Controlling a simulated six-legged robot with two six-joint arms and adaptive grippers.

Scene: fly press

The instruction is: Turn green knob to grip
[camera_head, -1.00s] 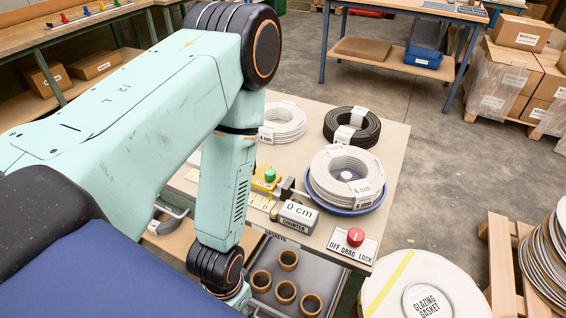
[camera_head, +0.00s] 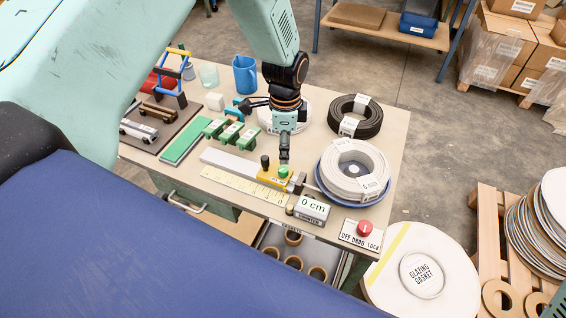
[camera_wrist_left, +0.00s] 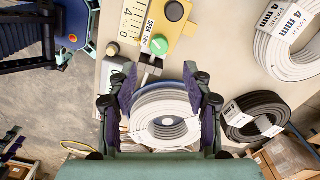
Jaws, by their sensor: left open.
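The green knob (camera_head: 283,171) sits on a yellow block (camera_head: 268,177) at the end of a ruler strip on the bench. A black knob stands on the same block. My left gripper (camera_head: 284,156) points down just above and behind the green knob in the head view; contact cannot be told there. In the left wrist view the green knob (camera_wrist_left: 158,44) shows beyond the open fingertips (camera_wrist_left: 160,77), with "OPEN" lettering beside it. Nothing is held between the fingers. A white coil (camera_wrist_left: 165,105) shows in the background between them. My right gripper is out of view.
Close to the block are the "0 cm" counter (camera_head: 312,209), the white coil on a blue base (camera_head: 325,190) and the red drag knob (camera_head: 364,226). Green blocks (camera_head: 231,131), a blue mug (camera_head: 244,75) and a black coil (camera_head: 355,117) stand farther back.

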